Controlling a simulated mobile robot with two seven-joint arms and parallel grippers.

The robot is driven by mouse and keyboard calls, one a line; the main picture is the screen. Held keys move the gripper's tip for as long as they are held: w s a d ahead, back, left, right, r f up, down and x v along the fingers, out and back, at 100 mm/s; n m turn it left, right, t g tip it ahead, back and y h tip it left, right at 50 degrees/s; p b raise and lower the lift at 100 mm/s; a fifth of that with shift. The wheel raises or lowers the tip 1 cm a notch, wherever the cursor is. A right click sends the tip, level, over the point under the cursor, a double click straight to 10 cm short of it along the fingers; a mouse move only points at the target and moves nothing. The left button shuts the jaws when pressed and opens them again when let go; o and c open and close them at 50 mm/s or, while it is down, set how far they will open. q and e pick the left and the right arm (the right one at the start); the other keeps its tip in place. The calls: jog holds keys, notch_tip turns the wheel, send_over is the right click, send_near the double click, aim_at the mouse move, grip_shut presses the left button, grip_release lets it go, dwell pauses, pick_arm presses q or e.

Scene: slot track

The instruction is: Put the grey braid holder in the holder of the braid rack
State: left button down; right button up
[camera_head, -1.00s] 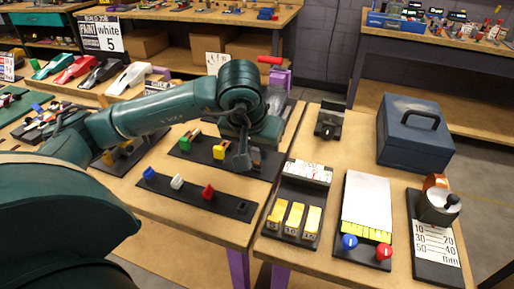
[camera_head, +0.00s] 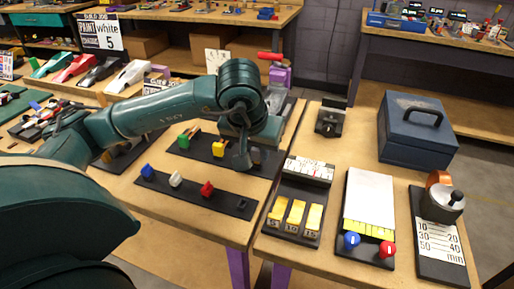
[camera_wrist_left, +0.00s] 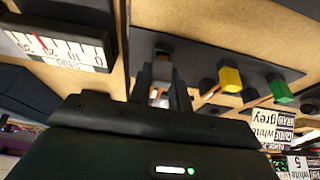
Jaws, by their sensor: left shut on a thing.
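My left gripper (camera_head: 243,162) is low over the right end of a dark board (camera_head: 190,153) and is shut on the grey braid holder (camera_head: 257,156), mostly hidden by the fingers. In the left wrist view, the gripper (camera_wrist_left: 160,92) points at that board (camera_wrist_left: 195,52), with a small grey and copper-coloured piece between its fingers. A yellow holder (camera_head: 218,149) and a green holder (camera_head: 184,141) stand on the same board; copper strips show beside them in the wrist view. I cannot tell whether the grey holder touches the board. My right gripper is not in view.
A second dark board (camera_head: 222,202) with blue, white and red pieces lies nearer me; its right end has an empty slot. To the right are a scale stand with yellow blocks (camera_head: 297,212), a white pad (camera_head: 368,200) and a blue toolbox (camera_head: 417,130).

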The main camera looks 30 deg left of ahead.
pick_arm(q)
jog(key=shift+f+b, duration=0.4)
jog(key=shift+f, duration=0.1)
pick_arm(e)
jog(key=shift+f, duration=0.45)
pick_arm(q)
jog(key=c, duration=1.2)
grip_release()
jog(key=shift+c, duration=0.2)
jog(key=shift+v, duration=1.05)
jog(key=p+v, duration=0.2)
jog(key=v, duration=0.9)
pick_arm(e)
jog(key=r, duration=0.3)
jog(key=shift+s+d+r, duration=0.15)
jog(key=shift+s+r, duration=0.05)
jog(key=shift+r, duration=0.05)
